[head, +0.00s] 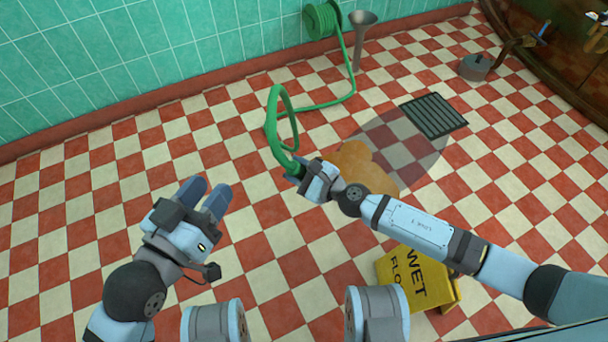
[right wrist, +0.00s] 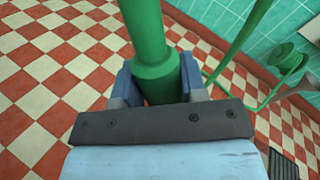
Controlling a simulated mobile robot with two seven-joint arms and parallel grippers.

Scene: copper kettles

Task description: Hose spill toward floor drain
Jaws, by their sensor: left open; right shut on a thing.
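The green hose (head: 282,128) runs from a wall reel (head: 322,19) along the floor and loops up to my right gripper (head: 297,172). That gripper is shut on the hose's thick end, which also shows between its fingers in the right wrist view (right wrist: 156,75). An orange-brown spill (head: 362,163) lies on the tiles beyond the right forearm, partly hidden by it. A dark grated floor drain (head: 434,116) lies further right, with a grey shaded patch (head: 400,140) between it and the spill. My left gripper (head: 206,192) is open and empty above the tiles at the left.
A metal funnel-topped stand (head: 359,40) is by the tiled wall. A grey round weight-like object (head: 475,67) sits at the upper right. The left floor is clear.

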